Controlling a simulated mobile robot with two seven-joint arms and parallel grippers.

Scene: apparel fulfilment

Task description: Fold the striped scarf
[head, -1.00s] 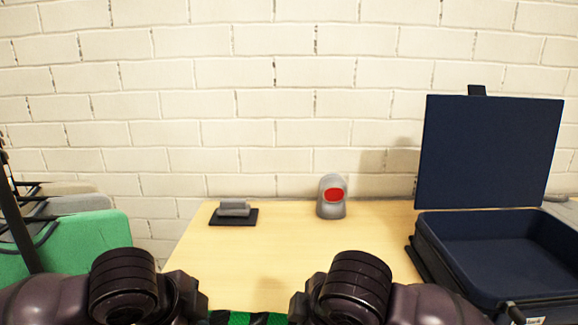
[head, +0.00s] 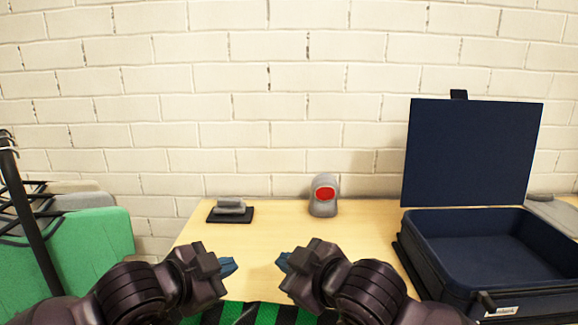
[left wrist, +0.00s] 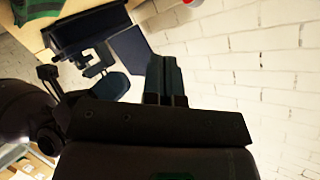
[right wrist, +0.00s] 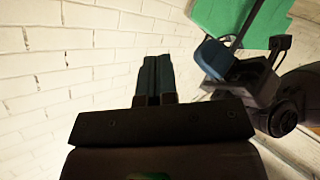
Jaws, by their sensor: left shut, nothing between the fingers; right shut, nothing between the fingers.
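The striped scarf (head: 264,314), green and black, shows only as a strip at the bottom edge of the head view, at the front of the table; most of it is out of frame or hidden by my arms. My left gripper (head: 232,265) is raised in front of the table, shut and empty, pointing right. My right gripper (head: 281,262) faces it from the right, also shut and empty. A gap separates the two. Both look to be above the scarf and apart from it. The closed fingers also show in the left wrist view (left wrist: 165,78) and right wrist view (right wrist: 156,78).
An open navy suitcase (head: 418,222) stands at the table's right, lid up. A grey device with a red face (head: 324,196) and a small grey item on a black base (head: 230,210) sit at the back. The table (head: 275,225) is clear mid-top.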

